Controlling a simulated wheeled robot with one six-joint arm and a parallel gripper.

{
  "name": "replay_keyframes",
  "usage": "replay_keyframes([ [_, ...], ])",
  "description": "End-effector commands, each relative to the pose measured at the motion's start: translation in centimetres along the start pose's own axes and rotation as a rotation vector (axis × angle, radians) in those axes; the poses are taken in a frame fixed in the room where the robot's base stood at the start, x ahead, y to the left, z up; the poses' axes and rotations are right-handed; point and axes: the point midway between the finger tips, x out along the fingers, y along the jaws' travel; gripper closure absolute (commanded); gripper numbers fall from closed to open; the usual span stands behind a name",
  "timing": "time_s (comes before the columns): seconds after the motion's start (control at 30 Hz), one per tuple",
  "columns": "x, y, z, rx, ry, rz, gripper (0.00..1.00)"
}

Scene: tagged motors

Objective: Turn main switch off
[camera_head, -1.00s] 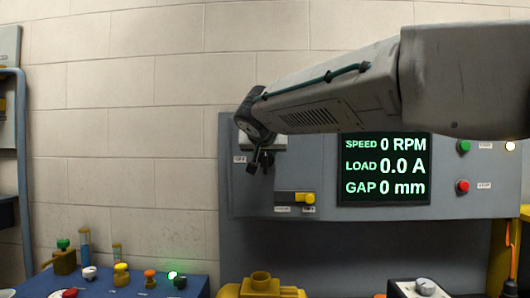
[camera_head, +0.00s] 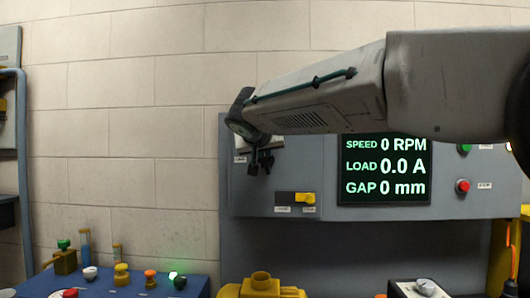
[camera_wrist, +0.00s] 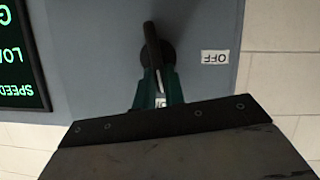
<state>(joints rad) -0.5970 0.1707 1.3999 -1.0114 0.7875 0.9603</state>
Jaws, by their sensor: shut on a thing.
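The main switch has a dark round base with a black lever (camera_wrist: 151,42) in the wrist view. The lever stands roughly upright in that picture. A white OFF label (camera_wrist: 215,57) is to the right of it, upside down. Another label (camera_wrist: 160,102) is partly hidden between the fingers. My gripper (camera_wrist: 160,78) has its teal fingers shut on the lever's lower end. In the head view my gripper (camera_head: 260,163) is at the upper left of the grey panel (camera_head: 300,170), and my wrist hides most of the switch.
A display (camera_head: 384,168) reads 0 RPM, 0.0 A and 0 mm. A yellow handle (camera_head: 305,198) is on the panel below my gripper. A red button (camera_head: 462,186) is to the right. A blue bench (camera_head: 135,285) with several small knobs stands at lower left.

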Motion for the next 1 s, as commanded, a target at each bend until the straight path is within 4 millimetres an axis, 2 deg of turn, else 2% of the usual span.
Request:
replay_keyframes([
  [1.0,0.5,-2.3,1.3,-0.884,-0.003,0.364,1.0],
])
